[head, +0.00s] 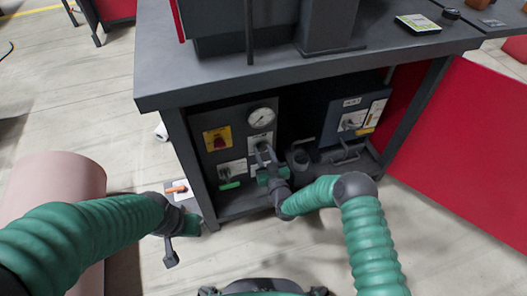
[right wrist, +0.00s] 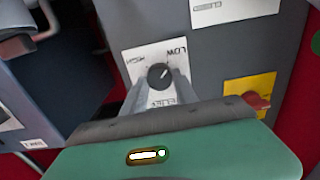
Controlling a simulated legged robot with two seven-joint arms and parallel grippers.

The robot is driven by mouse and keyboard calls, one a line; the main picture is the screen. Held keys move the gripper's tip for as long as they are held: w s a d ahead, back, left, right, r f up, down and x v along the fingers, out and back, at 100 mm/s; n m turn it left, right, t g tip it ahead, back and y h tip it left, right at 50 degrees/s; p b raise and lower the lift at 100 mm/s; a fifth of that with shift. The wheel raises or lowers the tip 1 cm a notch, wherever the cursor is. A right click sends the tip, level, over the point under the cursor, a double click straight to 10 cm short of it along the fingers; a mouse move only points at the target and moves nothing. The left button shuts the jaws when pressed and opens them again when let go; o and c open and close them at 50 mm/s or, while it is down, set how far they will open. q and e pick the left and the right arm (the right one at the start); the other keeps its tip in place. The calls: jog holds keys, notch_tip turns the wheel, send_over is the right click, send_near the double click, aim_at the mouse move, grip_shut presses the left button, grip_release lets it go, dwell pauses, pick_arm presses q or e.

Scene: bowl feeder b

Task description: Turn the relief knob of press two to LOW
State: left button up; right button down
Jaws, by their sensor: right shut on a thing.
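The relief knob (right wrist: 160,76) is a round black knob on a white plate in the right wrist view, where the plate appears upside down. LOW is printed above it, slightly right, and another, blurred label is at upper left. The knob's pale pointer line slants up and right, roughly toward LOW. My right gripper (right wrist: 160,84) is shut on the knob, one finger on each side. In the head view my right gripper (head: 264,155) reaches the grey panel below the round gauge (head: 262,117) and hides the knob. My left gripper (head: 180,232) hangs outside the bench's left leg; its jaw gap is unclear.
A yellow plate with a red switch (head: 217,139) is left of the gauge. A second, dark blue unit (head: 352,112) stands at right under the bench top (head: 310,66). A red panel (head: 465,150) is at right. A pink cylinder (head: 62,172) stands at left.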

jog(key=c, duration=1)
grip_release()
jog(key=shift+o, duration=0.2)
jog(key=shift+s, duration=0.1)
jog(key=p+v, duration=0.8)
jog(key=v, duration=0.8)
jog(key=shift+s, duration=0.4)
jog(key=shift+d, duration=0.1)
